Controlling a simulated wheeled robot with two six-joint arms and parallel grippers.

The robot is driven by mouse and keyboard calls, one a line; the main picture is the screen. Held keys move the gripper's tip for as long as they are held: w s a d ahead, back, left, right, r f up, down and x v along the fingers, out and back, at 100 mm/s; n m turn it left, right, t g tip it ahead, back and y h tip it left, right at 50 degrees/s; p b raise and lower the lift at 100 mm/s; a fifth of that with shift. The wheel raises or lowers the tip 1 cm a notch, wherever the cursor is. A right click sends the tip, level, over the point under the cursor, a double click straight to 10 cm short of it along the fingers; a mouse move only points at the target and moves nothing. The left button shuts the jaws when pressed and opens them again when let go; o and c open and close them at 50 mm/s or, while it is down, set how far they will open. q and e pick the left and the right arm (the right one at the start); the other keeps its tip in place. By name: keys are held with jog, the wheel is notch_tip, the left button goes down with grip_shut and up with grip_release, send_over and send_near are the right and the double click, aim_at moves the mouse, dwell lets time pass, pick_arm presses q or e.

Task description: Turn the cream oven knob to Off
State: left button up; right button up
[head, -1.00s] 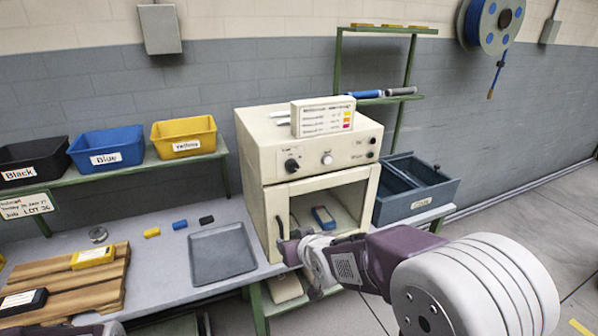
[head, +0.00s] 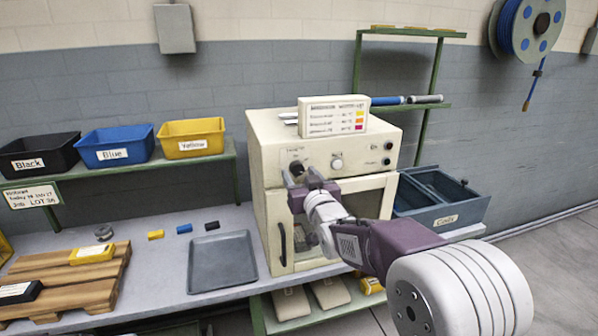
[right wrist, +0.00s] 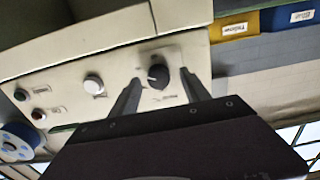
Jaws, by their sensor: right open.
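The cream oven (head: 262,215) stands on the bench. Its control panel has a black knob (head: 296,166) at the left and a white knob (head: 336,164) to the right of it. My right gripper (head: 297,180) is in front of the panel at the black knob. In the right wrist view, the open right gripper (right wrist: 163,78) has one finger on each side of the black knob (right wrist: 160,75), with gaps still visible. The knob has a white pointer mark; the lettering around it is too small to read. The white knob (right wrist: 93,85) is outside the fingers. My left gripper is not in view.
The oven's front handle (head: 283,243) is at the left, and my right arm covers much of the window. A grey tray (head: 222,262) lies left of the oven; a blue-grey crate (head: 440,205) is to its right.

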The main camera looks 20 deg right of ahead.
jog(key=shift+w, duration=0.4)
jog(key=shift+w+d, duration=0.15)
jog(key=shift+d, duration=0.05)
jog(key=shift+a, duration=0.1)
grip_shut()
jog(key=shift+f, duration=0.1)
